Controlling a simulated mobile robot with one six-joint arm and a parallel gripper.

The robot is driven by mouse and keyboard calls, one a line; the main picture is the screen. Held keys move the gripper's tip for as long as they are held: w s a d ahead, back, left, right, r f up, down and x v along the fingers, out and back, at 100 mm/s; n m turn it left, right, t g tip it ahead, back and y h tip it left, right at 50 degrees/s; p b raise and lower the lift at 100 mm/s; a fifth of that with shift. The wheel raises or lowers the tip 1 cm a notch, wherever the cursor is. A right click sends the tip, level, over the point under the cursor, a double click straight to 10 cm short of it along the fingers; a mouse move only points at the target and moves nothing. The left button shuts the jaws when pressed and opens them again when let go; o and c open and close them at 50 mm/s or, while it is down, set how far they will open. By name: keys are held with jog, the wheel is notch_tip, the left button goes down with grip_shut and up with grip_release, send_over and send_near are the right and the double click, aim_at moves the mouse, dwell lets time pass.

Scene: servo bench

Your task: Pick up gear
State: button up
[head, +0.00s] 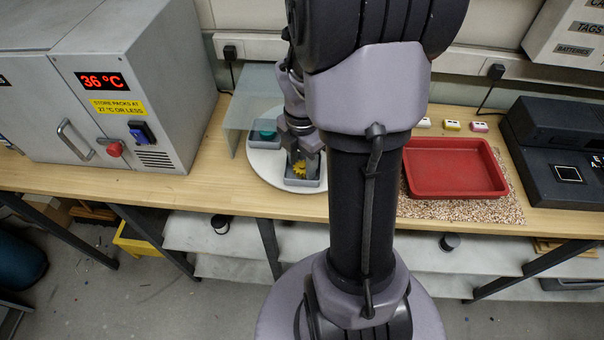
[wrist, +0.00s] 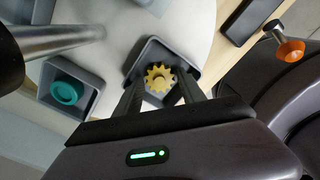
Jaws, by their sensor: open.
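The yellow gear (wrist: 159,78) lies in a small grey square tray (wrist: 150,52) on a round white plate. In the head view the gear (head: 299,166) shows below my gripper (head: 304,153), inside its tray (head: 302,182). In the wrist view my gripper (wrist: 160,92) is open, with one finger on each side of the gear. I cannot tell whether the fingers touch it. My arm hides part of the plate's right side in the head view.
Another grey tray (wrist: 45,78) holds a teal round part (wrist: 66,91). A clear panel (head: 240,112) stands at the white plate's (head: 262,170) left. A grey cabinet (head: 185,70) is further left. A red tray (head: 455,185) and a black device (head: 545,150) are at right.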

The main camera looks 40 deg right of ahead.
jog(key=shift+f, duration=0.1)
jog(key=c, duration=1)
